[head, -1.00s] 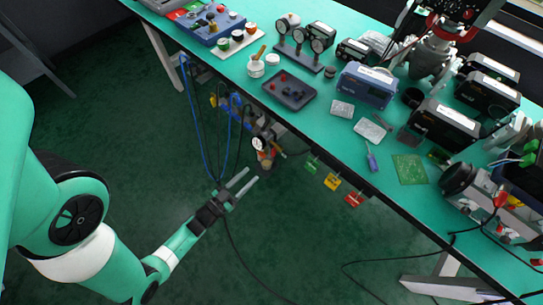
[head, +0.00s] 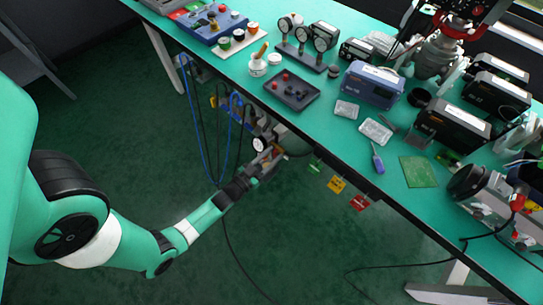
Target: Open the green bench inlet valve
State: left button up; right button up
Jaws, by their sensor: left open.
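My left gripper (head: 271,160) reaches under the front edge of the bench, with its fingers parted. Its tips are at the piping under the bench, just below a round white-faced gauge (head: 260,143). I cannot tell whether the fingers touch anything there. A green tag (head: 315,166) hangs under the bench edge, to the right of the gripper and apart from it. The inlet valve's handle is not clearly visible; the gripper and the bench edge partly cover that piping. My right gripper is not in view.
A yellow tag (head: 336,184) and a red tag (head: 360,202) hang along the edge of the green bench top (head: 325,120). Blue hose (head: 203,150) and black cables hang left of the gripper.

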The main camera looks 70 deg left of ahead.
pick_arm(q)
grip_shut()
jog(key=shift+m, duration=0.4)
jog(key=m+b, duration=0.1)
jog(key=m, duration=0.2)
jog(key=shift+d+f+m+b, duration=0.1)
jog(key=shift+m+b, duration=0.2)
jog(key=m+b, duration=0.1)
jog(key=m, duration=0.3)
jog(key=shift+d+f+m+b, duration=0.1)
jog(key=shift+m+b, duration=0.2)
jog(key=shift+b, duration=0.1)
jog(key=shift+w+m+b, duration=0.1)
jog(key=shift+m+b, duration=1.75)
jog(key=shift+m, duration=2.55)
grip_release()
